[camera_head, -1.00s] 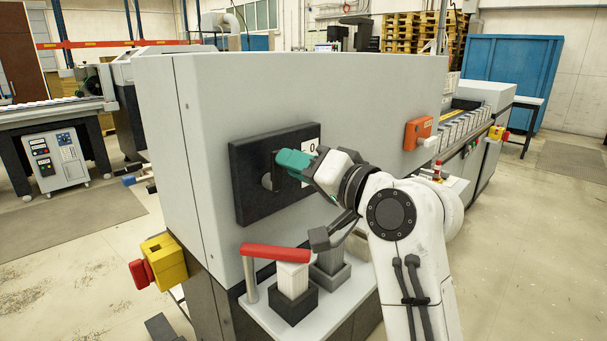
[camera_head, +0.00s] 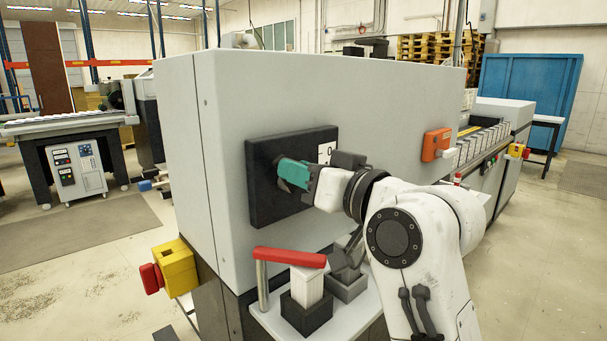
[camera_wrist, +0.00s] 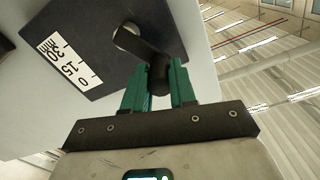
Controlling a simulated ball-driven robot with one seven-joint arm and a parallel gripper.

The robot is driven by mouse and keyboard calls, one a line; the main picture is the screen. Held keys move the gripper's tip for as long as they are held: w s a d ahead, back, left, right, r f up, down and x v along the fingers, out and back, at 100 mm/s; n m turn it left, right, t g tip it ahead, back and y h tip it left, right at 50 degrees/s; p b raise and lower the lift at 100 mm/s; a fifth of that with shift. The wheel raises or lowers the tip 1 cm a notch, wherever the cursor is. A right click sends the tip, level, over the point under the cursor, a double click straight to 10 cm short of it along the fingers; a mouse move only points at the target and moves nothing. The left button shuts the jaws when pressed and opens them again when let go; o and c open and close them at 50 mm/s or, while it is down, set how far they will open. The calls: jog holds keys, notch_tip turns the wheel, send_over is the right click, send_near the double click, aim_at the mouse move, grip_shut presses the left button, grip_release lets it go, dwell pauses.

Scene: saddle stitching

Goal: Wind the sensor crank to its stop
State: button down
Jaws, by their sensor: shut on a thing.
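The black sensor plate (camera_head: 265,210) is on the grey machine housing. In the wrist view the plate (camera_wrist: 85,60) carries a white scale (camera_wrist: 72,62) marked 0, 15 and 30 mm. The dark crank (camera_wrist: 140,42) has a round metal hub at one end, and its other end lies between my green fingertips. My gripper (camera_wrist: 160,85) is shut on the crank's handle end. In the head view my gripper (camera_head: 292,174) is against the plate and hides most of the crank. Any stop cannot be made out.
Below stands a shelf (camera_head: 355,312) with a red bar (camera_head: 289,257) on a post and stacks in dark holders (camera_head: 306,312). A yellow box with a red button (camera_head: 172,270) juts out at lower left. An orange box (camera_head: 436,145) is on the housing at right.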

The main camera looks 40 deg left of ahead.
dwell(0.3)
jog(key=c, duration=0.9)
grip_release()
jog(key=d, duration=1)
jog(key=shift+s+d+b, duration=0.4)
